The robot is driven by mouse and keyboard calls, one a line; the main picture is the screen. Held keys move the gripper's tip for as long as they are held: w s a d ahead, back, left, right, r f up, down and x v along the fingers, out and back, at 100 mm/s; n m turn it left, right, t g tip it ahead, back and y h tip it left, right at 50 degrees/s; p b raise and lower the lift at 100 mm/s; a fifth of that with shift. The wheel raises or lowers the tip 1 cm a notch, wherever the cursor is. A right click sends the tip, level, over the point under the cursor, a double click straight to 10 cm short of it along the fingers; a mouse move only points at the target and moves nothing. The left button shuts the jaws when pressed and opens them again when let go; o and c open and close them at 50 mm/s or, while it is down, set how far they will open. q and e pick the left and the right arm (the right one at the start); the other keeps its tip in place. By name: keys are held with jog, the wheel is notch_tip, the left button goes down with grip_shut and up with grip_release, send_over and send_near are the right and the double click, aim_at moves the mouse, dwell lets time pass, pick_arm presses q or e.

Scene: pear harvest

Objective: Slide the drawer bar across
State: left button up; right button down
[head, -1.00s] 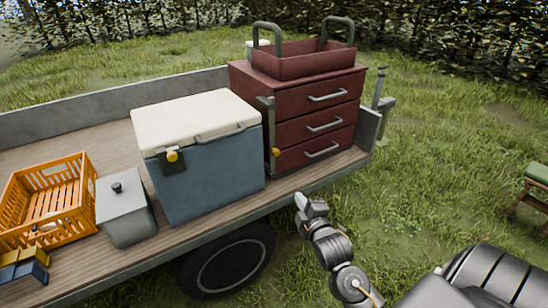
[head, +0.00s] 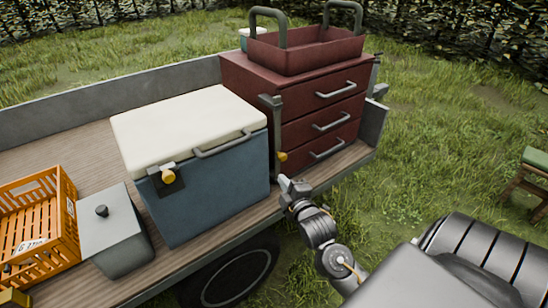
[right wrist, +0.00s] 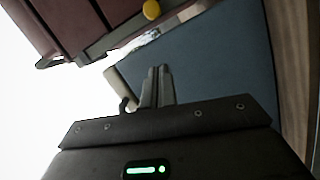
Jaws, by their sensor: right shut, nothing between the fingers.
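The dark red drawer chest (head: 310,98) stands on the trailer bed with its drawers closed. A grey upright bar (head: 277,122) with a yellow knob (head: 283,157) stands at the left edge of its front. My right gripper (head: 285,183) is shut and empty, just below the knob in the head view and apart from it. In the right wrist view, the shut fingers (right wrist: 158,75) point toward the blue cooler side, with the yellow knob (right wrist: 151,9) and the grey bar (right wrist: 118,36) above them. My left gripper is not in view.
A blue cooler (head: 208,198) with a white lid stands close to the left of the chest. A grey lidded box (head: 112,235) and an orange crate (head: 70,235) stand farther left. A red tray (head: 308,52) sits on the chest.

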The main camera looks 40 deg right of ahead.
send_near(280, 148)
jog(key=w+a, duration=0.2)
jog(key=w+a+f, duration=0.1)
jog(key=w+a, duration=0.1)
jog(key=a, duration=0.1)
jog(key=shift+w+f, duration=0.2)
jog(key=shift+w, duration=0.05)
pick_arm(q)
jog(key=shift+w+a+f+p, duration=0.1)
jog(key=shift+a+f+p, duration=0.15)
jog(key=shift+p, duration=0.25)
pick_arm(e)
jog(key=d, duration=0.1)
jog(key=d+f, duration=0.1)
jog(key=d, duration=0.1)
jog(key=shift+s+d, duration=0.1)
jog(key=shift+d, duration=0.2)
